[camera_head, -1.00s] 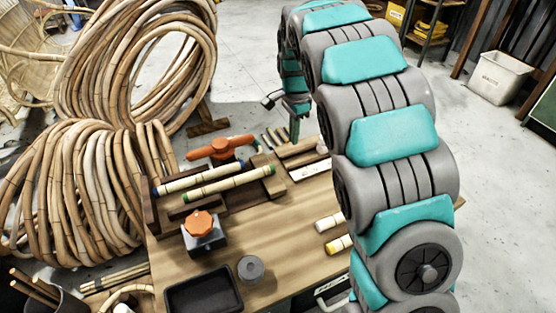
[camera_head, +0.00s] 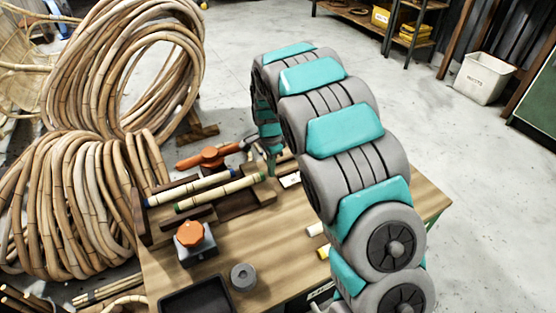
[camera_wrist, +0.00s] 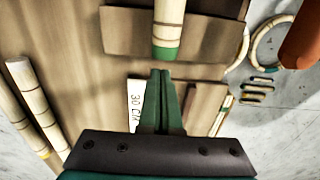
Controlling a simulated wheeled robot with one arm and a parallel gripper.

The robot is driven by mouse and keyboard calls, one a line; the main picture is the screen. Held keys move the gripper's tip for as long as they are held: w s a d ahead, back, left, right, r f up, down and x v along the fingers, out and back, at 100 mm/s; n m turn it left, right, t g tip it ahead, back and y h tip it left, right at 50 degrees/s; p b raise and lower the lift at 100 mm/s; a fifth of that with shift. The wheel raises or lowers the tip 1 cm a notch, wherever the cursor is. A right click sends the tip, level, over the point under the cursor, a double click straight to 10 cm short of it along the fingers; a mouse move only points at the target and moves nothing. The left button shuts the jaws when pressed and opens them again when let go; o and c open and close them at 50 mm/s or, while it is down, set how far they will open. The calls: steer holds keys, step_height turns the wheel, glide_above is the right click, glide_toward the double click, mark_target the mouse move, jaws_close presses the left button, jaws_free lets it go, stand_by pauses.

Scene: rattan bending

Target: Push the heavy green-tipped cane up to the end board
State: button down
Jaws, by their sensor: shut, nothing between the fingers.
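The green-tipped cane (camera_head: 222,191) lies in a dark wooden cradle on the bench, beside a blue-tipped cane (camera_head: 190,187). The end board (camera_head: 139,217) stands at the cradle's left end; a gap shows between it and the green-tipped cane. My gripper (camera_head: 272,171) is low off the cane's right end, partly hidden by my arm. In the wrist view, my gripper (camera_wrist: 162,72) is shut and empty, its green fingertips just short of the cane's green end (camera_wrist: 167,53). I cannot tell whether they touch.
An orange-handled tool (camera_head: 208,157) lies behind the cradle. In front are an orange-knobbed block (camera_head: 190,235), a grey cylinder (camera_head: 243,277) and a black tray (camera_head: 197,297). Rattan coils (camera_head: 75,205) crowd the left. A white card (camera_wrist: 135,105) lies near my fingers.

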mark_target(242, 181)
steer(key=shift+s+a, duration=0.2)
steer(key=shift+a, duration=0.3)
steer(key=s+a, duration=0.1)
steer(key=a, duration=0.1)
steer(key=s+a, duration=0.1)
steer(key=a, duration=0.2)
steer(key=s+a+b, duration=0.1)
steer(key=a, duration=0.2)
steer(key=shift+s, duration=0.15)
